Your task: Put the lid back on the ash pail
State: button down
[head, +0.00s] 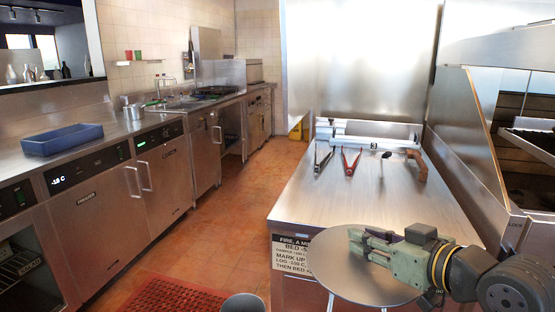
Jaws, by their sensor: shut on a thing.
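My gripper (362,245) is at the lower right, its green fingers pointing left. It is shut over the middle of a wide, flat, round grey metal disc, which I take to be the lid (345,280). The fingers hide the spot where they grip it. The disc looks about level, in front of the steel table. A grey round rim at the bottom edge, left of the disc, looks like the ash pail (243,303); most of it is out of frame. The disc is apart from this rim.
Thin legs show below the disc. A red mat (175,297) lies on the tiled floor. A counter with a blue tray (62,139) runs along the left; the aisle between is clear.

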jog(key=w+a+f+h, duration=0.1)
jog(key=a+f, duration=0.4)
jog(key=f, duration=0.9)
jog(key=w+a+f+m, duration=0.1)
jog(key=w+a+f, duration=0.2)
jog(key=f, duration=1.1)
jog(key=w+a+f+m+t+h, duration=0.1)
jog(key=w+a+f, duration=0.2)
jog(key=a+f, duration=0.5)
notch_tip(320, 180, down, 7)
jog(key=shift+a+h, duration=0.3)
jog(key=shift+w, duration=0.1)
notch_tip(320, 180, down, 12)
jog(key=w+m+h, duration=0.2)
jog(key=m+h, duration=0.1)
jog(key=h, duration=0.1)
jog(key=shift+w+r+m+t+b, duration=0.15)
jog(key=shift+m+t+b, duration=0.15)
jog(key=shift+t, duration=0.1)
